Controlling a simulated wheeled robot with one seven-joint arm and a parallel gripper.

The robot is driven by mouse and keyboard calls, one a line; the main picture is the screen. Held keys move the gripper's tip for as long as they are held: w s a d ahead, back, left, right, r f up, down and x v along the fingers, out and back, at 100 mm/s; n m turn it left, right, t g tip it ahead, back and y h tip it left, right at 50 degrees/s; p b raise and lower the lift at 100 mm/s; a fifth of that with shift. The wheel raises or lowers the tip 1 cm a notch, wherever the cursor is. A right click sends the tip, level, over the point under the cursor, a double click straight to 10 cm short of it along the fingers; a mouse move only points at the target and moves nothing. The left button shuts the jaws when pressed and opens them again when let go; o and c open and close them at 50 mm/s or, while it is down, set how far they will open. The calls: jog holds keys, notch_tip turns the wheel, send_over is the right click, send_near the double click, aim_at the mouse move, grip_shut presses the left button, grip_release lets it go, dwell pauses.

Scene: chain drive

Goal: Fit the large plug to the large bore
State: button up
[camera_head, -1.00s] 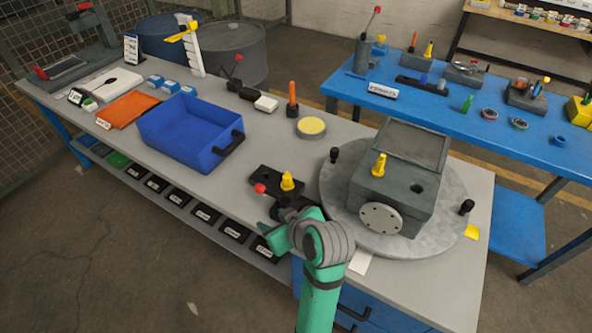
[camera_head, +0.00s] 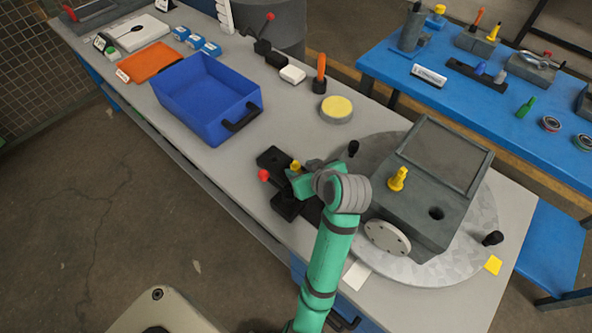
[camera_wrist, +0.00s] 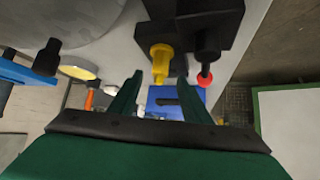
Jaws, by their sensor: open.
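A yellow plug (camera_head: 296,166) stands in a black fixture (camera_head: 272,158) on the bench, partly hidden by my gripper (camera_head: 300,180). The wrist view shows this plug (camera_wrist: 161,60) just beyond the fingertips of my gripper (camera_wrist: 160,77), roughly between them. My gripper is open and empty. A second yellow plug (camera_head: 397,179) sits upright in the top of the grey housing (camera_head: 415,215). An open dark bore (camera_head: 436,213) shows in the housing top, to the right of that plug. I cannot tell from size alone which plug is the large one.
The housing rests on a round metal turntable (camera_head: 470,250) with black knobs. A red-knobbed lever (camera_head: 264,175) stands close to my gripper. A blue bin (camera_head: 205,100), a yellow-topped disc (camera_head: 336,108) and an orange-handled tool (camera_head: 320,75) stand farther back on the bench.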

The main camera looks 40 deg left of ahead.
aim_at(297, 167)
jog(key=shift+x, duration=2.95)
jog(key=shift+d, duration=0.15)
grip_shut()
jog(key=shift+r, duration=0.1)
